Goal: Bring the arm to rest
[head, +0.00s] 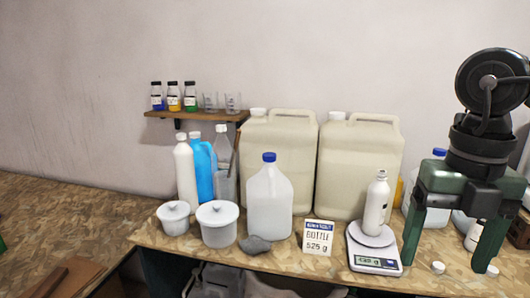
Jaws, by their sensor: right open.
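My right gripper (445,266) is at the right of the head view, pointing down over the bench's right part. Its two green fingers are wide apart and nothing is held between them. A white bottle (376,205) stands upright on the kitchen scale (374,262), just left of the gripper and apart from it. The scale's display is lit, but its digits are too small to read surely. My left gripper is not in view.
Two large beige drums (278,165) (358,170) stand behind a blue-capped jug (270,203). A wall shelf (195,115) holds small bottles.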

